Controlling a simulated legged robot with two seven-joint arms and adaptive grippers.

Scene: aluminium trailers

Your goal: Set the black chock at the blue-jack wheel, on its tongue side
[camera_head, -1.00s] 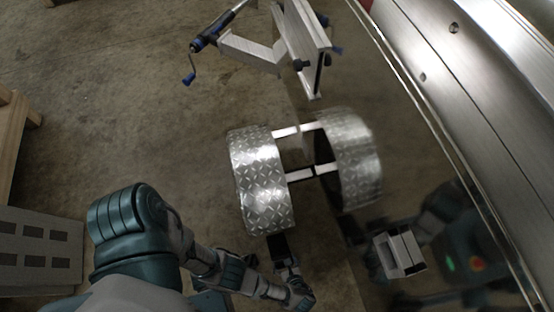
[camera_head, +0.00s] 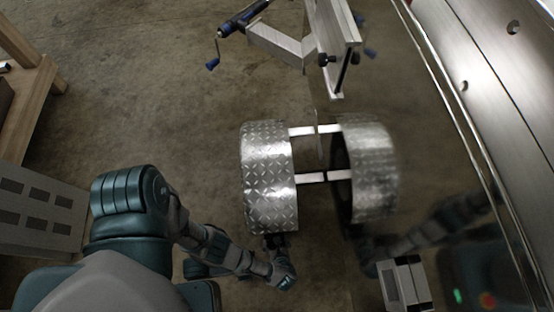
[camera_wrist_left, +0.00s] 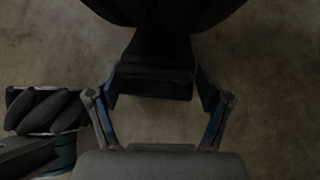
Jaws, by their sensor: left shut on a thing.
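The wheel under a silver tread-plate fender (camera_head: 268,180) stands at the middle of the head view. The blue jack (camera_head: 240,22) is at the top, beside the pale metal tongue frame (camera_head: 285,45). My left gripper (camera_head: 275,255) is low in the head view, at the fender's lower end. In the left wrist view, my left gripper (camera_wrist_left: 158,95) is shut on the black chock (camera_wrist_left: 155,82), which lies between its fingers. The dark tyre (camera_wrist_left: 160,12) is just beyond the chock; I cannot tell whether they touch. My right gripper is not in view.
A shiny trailer side (camera_head: 490,100) runs down the right and appears to mirror the wheel, jack and arm. A grey slotted box (camera_head: 40,220) and a wooden stand (camera_head: 35,95) are at the left. The concrete floor (camera_head: 140,90) between is clear.

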